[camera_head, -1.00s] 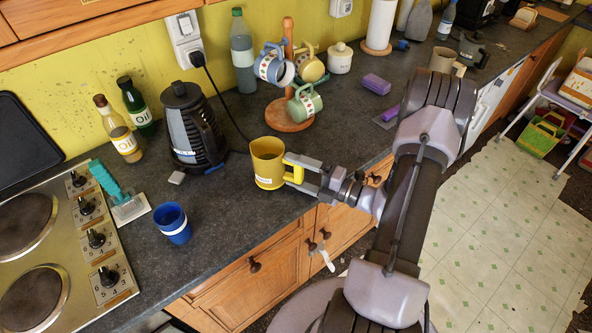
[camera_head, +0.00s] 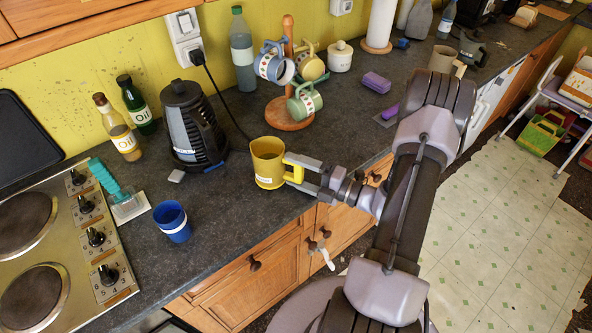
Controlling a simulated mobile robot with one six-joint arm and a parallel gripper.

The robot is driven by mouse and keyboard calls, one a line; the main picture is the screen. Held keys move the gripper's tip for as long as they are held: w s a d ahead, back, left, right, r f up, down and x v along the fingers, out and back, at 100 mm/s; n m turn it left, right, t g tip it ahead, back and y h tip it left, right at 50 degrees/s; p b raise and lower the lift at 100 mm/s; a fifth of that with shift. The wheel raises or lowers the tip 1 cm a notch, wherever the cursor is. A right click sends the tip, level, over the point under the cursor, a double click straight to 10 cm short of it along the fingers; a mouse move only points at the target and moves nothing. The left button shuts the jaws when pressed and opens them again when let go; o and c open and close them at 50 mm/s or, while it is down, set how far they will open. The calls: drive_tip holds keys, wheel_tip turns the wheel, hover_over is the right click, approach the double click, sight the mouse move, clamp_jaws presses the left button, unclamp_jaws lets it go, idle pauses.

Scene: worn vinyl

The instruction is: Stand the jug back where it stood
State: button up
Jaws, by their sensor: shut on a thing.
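The yellow jug (camera_head: 267,164) is upright at the worktop, near its front edge, between the dark kettle and the cabinet fronts. Its handle points right, towards my arm. My gripper (camera_head: 292,169) is shut on the jug's handle from the right. The jug's base looks at or very close to the worktop (camera_head: 235,215); I cannot tell for sure whether it touches. A small white label shows low on the jug's side.
The kettle (camera_head: 190,125) stands left of the jug. A mug tree (camera_head: 288,90) with several mugs stands behind it. A blue cup (camera_head: 172,221) is front left, beside the hob (camera_head: 45,250). The worktop between cup and jug is clear.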

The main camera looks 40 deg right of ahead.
drive_tip(key=shift+f, duration=0.35)
idle(0.3)
drive_tip(key=o, duration=2.1)
drive_tip(key=shift+s, duration=0.15)
drive_tip(key=shift+v, duration=3.85)
drive_tip(key=shift+d, duration=0.1)
drive_tip(key=p+v, duration=0.2)
drive_tip(key=v, duration=1.5)
drive_tip(key=shift+s+f+p, duration=0.1)
drive_tip(key=shift+s+p, duration=0.15)
drive_tip(key=shift+p, duration=0.1)
